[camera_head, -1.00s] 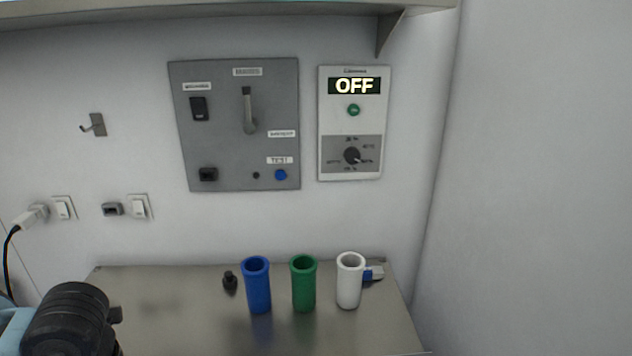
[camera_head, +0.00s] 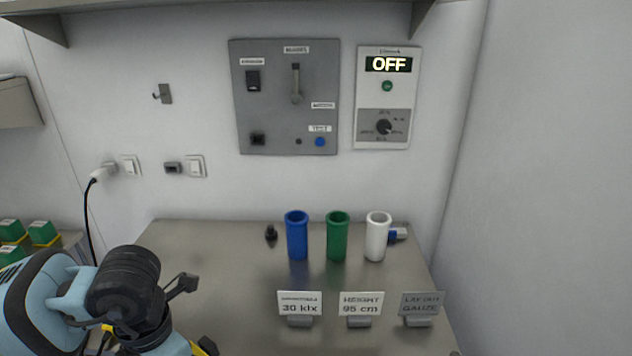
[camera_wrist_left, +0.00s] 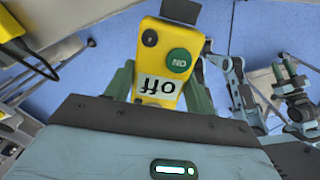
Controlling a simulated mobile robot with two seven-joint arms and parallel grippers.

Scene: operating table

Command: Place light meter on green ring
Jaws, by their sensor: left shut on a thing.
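A yellow light meter (camera_wrist_left: 162,62) with a green ON button and a white display reading "off", upside down, shows in the left wrist view. My left gripper (camera_wrist_left: 160,82) is shut on it, with a green finger on each side. In the head view my left arm (camera_head: 125,290) is at the bottom left; its fingers and the meter cannot be made out there. I see no green ring in these frames. My right gripper is not in the head view.
Blue (camera_head: 297,235), green (camera_head: 337,236) and white (camera_head: 377,236) cups stand at the back of the steel table (camera_head: 220,270). Small signs, including "30 klx" (camera_head: 300,304) and "HEIGHT 95 cm" (camera_head: 361,304), stand at the front. The wall display (camera_head: 388,64) reads OFF.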

